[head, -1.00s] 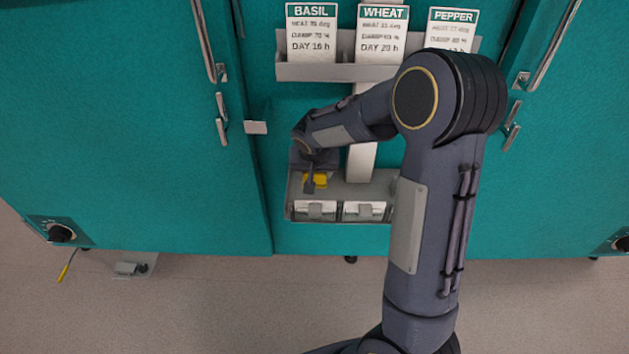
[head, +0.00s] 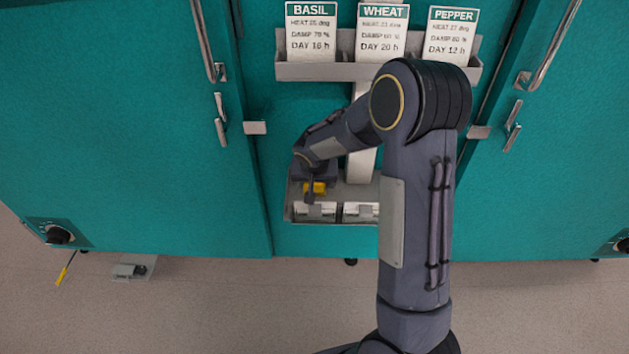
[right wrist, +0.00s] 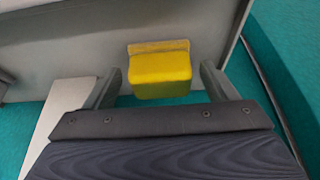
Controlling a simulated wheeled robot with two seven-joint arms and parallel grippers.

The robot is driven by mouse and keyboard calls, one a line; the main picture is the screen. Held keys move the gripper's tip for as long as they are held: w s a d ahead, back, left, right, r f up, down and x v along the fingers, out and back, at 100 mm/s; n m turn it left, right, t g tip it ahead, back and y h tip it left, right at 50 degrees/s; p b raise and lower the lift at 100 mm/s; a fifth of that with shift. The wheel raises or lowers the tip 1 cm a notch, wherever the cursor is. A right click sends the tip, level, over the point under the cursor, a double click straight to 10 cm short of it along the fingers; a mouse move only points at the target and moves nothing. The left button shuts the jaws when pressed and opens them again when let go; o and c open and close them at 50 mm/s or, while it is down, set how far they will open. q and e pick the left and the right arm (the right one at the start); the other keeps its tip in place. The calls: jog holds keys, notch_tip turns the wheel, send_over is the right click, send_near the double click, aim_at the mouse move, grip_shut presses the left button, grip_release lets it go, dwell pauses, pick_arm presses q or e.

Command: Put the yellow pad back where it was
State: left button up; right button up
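The yellow pad (head: 319,189) is at the grey tray on the teal front, behind the white-topped boxes, partly covered by my right gripper in the head view. In the right wrist view the yellow pad (right wrist: 160,72) is a block with a thin raised back edge, seen against a grey surface. My right gripper (right wrist: 161,75) is open, one finger on each side of the pad, with a narrow gap showing on both sides. In the head view my right gripper (head: 313,190) points down over the tray. I cannot tell whether the pad rests on the tray floor. My left gripper is out of view.
The grey tray (head: 291,205) holds two white-topped boxes (head: 315,212) at its front. A card rack (head: 300,72) with BASIL, WHEAT and PEPPER cards is above. Chamber doors with metal handles flank it. A grey pedal-like piece (head: 130,271) is on the floor at left.

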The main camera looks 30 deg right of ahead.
jog(key=p+v, duration=0.2)
jog(key=v, duration=1)
jog(key=s+a+r+n+y, duration=0.1)
jog(key=s+a+r+y, duration=0.1)
jog(key=s, duration=0.6)
jog(key=s+a+r+n+t+y, duration=0.1)
jog(key=s+a, duration=0.3)
jog(key=s, duration=0.4)
jog(key=s+a+r+n+y, duration=0.2)
jog(key=s+a+r+y, duration=0.1)
jog(key=s, duration=0.6)
jog(key=shift+n+t, duration=0.3)
jog(key=shift+t, duration=0.1)
